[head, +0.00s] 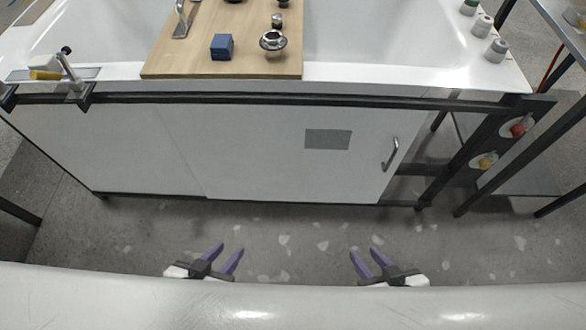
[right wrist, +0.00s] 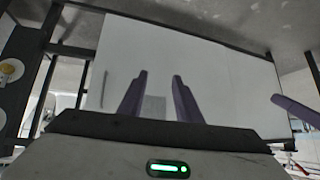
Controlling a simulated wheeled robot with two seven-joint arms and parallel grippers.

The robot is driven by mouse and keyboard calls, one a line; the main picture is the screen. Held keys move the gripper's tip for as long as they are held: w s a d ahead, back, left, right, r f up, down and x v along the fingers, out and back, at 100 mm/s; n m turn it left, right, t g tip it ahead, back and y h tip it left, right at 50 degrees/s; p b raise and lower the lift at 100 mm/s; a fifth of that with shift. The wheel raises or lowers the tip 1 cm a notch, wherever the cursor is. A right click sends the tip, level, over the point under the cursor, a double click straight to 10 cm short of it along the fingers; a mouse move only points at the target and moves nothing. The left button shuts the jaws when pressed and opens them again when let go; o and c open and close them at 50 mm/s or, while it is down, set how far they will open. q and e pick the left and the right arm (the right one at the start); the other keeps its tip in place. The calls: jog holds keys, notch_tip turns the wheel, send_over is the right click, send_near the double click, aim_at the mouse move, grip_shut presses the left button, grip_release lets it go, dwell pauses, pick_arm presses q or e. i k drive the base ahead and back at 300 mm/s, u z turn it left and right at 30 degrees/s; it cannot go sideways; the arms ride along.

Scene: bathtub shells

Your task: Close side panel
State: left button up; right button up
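The white side panel (head: 270,150) hangs below the bathtub rim, with a grey rectangle (head: 328,139) and a metal handle (head: 390,153) near its right end. To the right of the panel is an open gap (head: 415,165) in the frame. The panel (right wrist: 200,65) also fills much of the right wrist view. My left gripper (head: 222,254) is open and empty, low in front of the panel. My right gripper (head: 368,256) is open and empty, below and apart from the handle; its spread purple fingers (right wrist: 158,98) show in the right wrist view.
A wooden board (head: 190,55) with a blue box (head: 222,46) and metal fittings lies across the bathtub (head: 385,72). A dark metal frame (head: 464,155) with red and yellow knobs stands at the right. The floor (head: 300,235) before the panel is clear.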

aim_at(320, 154)
jog(key=u, duration=0.05)
jog(key=k, duration=1.1)
jog(key=z, duration=0.6)
jog(key=i, duration=1.35)
jog(key=u, duration=0.6)
